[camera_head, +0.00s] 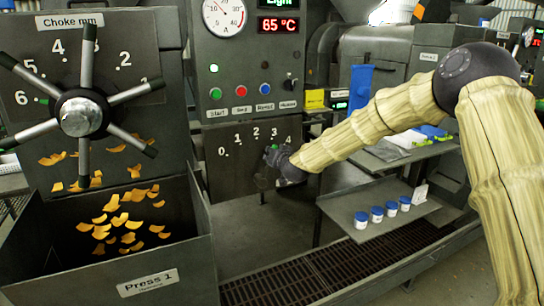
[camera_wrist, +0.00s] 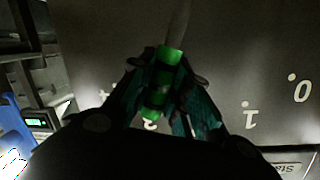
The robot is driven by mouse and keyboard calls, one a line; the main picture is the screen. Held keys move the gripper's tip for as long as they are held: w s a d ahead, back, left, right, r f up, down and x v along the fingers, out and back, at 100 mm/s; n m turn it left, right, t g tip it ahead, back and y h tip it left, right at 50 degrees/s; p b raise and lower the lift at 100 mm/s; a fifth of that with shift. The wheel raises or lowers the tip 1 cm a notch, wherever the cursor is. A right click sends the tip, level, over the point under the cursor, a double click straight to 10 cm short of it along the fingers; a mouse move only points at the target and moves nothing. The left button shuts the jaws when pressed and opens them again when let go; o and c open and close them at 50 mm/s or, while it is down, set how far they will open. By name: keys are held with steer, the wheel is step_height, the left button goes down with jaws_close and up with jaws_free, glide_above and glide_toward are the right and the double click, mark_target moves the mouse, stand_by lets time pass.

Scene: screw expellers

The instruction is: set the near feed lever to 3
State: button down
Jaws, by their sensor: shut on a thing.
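The near feed lever has a green grip (camera_wrist: 165,75), seen in the wrist view between my gripper's two fingers. Its pale rod (camera_wrist: 180,22) runs up out of that frame. My gripper (camera_head: 274,156) is shut on the grip; it also shows in the wrist view (camera_wrist: 162,92). In the head view, a bit of green shows at the fingertips, just below the 3 of the scale panel (camera_head: 230,176) marked 0 to 4. My gripper hides most of the lever there, so its exact setting cannot be read. In the wrist view the scale is upside down and partly covered.
The choke wheel (camera_head: 82,113) with its spokes stands at left, above the bin (camera_head: 150,262) labelled Press 1 with orange flakes. A control box with buttons (camera_head: 240,91) is above the scale. A shelf (camera_head: 345,207) with several blue-capped jars is to the right.

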steer(key=c, duration=1.3)
jaws_free()
steer(key=v, duration=1.2)
steer(key=shift+f, duration=0.1)
steer(key=s+d+f+g+p, duration=0.1)
steer(key=s+f+g, duration=0.1)
steer(key=s+f, duration=0.75)
steer(key=s+d+f+g+h+p, duration=0.1)
steer(key=s+f+g, duration=0.35)
steer(key=f, duration=0.85)
steer(key=s+d+f+g, duration=0.1)
steer(key=s+f, duration=0.8)
steer(key=f, duration=0.3)
steer(key=s+d+f+g+h, duration=0.1)
steer(key=s+d+f+g, duration=0.1)
steer(key=s, duration=1)
steer(key=s+d+f+g+p, duration=0.1)
steer(key=s+d+f+g, duration=0.2)
steer(key=s, duration=0.9)
steer(key=s+d+f+n+g+h+p, duration=0.1)
steer(key=s+d+f, duration=0.3)
steer(key=s, duration=0.9)
step_height(320, 180, down, 3)
steer(key=shift+s+f+g+h, duration=0.1)
steer(key=shift+g+h, duration=0.2)
steer(key=shift+g, duration=0.35)
